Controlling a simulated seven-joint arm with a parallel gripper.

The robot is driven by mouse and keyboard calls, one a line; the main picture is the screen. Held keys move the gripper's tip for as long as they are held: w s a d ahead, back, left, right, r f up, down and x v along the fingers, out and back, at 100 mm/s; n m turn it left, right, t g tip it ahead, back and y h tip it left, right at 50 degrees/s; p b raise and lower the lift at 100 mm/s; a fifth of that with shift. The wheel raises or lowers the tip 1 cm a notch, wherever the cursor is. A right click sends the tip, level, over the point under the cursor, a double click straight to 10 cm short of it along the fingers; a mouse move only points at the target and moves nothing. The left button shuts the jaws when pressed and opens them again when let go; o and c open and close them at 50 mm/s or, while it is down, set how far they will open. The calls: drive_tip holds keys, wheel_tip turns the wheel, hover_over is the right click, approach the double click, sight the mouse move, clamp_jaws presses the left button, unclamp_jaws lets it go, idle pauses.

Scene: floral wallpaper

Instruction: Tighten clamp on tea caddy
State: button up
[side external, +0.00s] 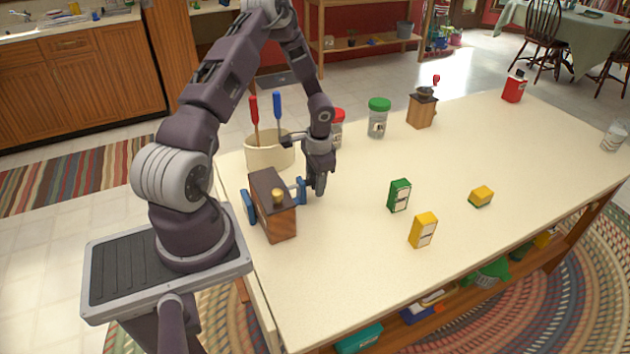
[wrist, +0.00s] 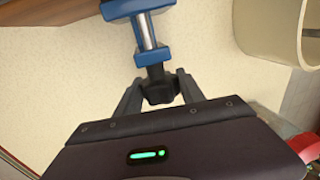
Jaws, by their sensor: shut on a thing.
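The tea caddy (side external: 283,222) is a wooden box with a dark top and a brass-coloured knob, standing near the table's left end. A blue clamp (side external: 249,206) spans it, with a blue part on either side. In the wrist view, the clamp (wrist: 140,54) shows a bright metal rod and a black knob (wrist: 158,88). My gripper (side external: 312,188) is on the clamp's right side, and its fingers (wrist: 158,92) are shut on the black knob. The wood at the wrist view's top left appears to be the caddy (wrist: 60,10). Whether the jaws press the caddy cannot be told.
A cream crock (side external: 262,155) with red- and blue-handled tools stands close behind my gripper. Jars (side external: 378,120) and a wooden grinder (side external: 421,110) stand farther back. Green (side external: 399,196) and yellow (side external: 423,231) boxes stand to the right, with bare tabletop around them.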

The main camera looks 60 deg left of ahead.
drive_tip(key=h, duration=0.4)
drive_tip(key=shift+a, duration=0.1)
drive_tip(key=shift+s+f+h, duration=0.1)
drive_tip(key=shift+h, duration=1.5)
drive_tip(key=o, duration=1.4)
